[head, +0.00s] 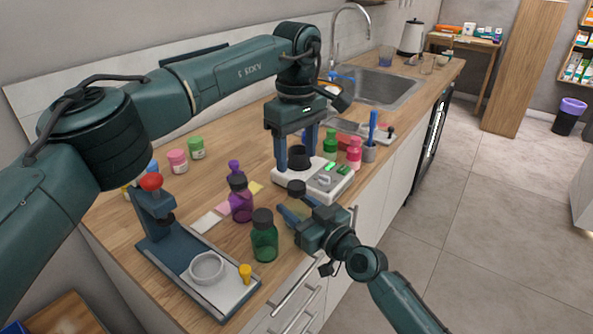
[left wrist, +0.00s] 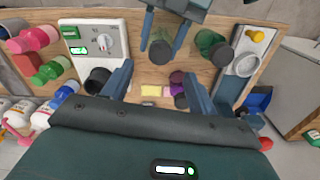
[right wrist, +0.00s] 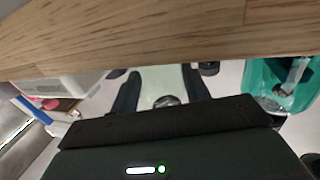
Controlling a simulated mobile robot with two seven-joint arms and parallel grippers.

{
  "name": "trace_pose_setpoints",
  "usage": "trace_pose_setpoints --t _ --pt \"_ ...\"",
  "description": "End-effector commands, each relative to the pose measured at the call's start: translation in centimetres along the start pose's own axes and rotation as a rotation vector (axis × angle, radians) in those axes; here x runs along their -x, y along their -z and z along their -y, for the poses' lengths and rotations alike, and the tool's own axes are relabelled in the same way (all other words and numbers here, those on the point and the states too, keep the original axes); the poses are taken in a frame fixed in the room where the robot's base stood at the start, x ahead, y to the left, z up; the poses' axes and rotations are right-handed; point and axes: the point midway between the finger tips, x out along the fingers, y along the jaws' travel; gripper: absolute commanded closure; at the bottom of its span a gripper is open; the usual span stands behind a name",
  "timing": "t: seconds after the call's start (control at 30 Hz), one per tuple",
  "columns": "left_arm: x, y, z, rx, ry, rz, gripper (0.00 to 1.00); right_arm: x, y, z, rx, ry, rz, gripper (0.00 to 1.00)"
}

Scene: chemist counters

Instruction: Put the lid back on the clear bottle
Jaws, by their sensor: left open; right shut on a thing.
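The clear bottle (head: 299,207), yellowish and see-through, stands near the counter's front edge with a dark lid (head: 297,188) on its top; whether it is fully seated I cannot tell. The lid shows from above in the left wrist view (left wrist: 160,51). My right gripper (head: 293,212) is shut on the bottle's body from the front side; the bottle shows pale between its fingers in the right wrist view (right wrist: 163,82). My left gripper (head: 297,155) is open and empty, pointing down above the counter behind the bottle.
A white device (head: 326,180) with a green display and a black cylinder (head: 298,160) stands beside my left gripper. A green bottle (head: 264,240) and a purple bottle (head: 241,205) with dark lids stand left of the clear bottle. A stand with a tray (head: 222,305) is front left.

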Motion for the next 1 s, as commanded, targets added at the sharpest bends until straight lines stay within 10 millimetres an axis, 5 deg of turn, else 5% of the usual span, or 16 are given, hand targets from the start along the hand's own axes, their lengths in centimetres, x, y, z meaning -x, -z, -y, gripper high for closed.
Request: trace_pose_setpoints --t 0.3,0.67,0.7,1.0 --pt "4.9 0.0 0.0 0.001 0.0 0.0 0.42 0.0 0.0 0.0 0.0 0.0 0.0 1.0" --pt "5.5 0.0 0.0 -0.001 0.0 0.0 0.42 0.0 0.0 0.0 0.0 0.0 0.0 1.0" --pt "5.4 0.0 0.0 -0.001 0.0 0.0 0.42 0.0 0.0 0.0 0.0 0.0 0.0 0.52" --pt "5.4 0.0 0.0 0.0 0.0 0.0 0.42 0.0 0.0 0.0 0.0 0.0 0.0 0.28"
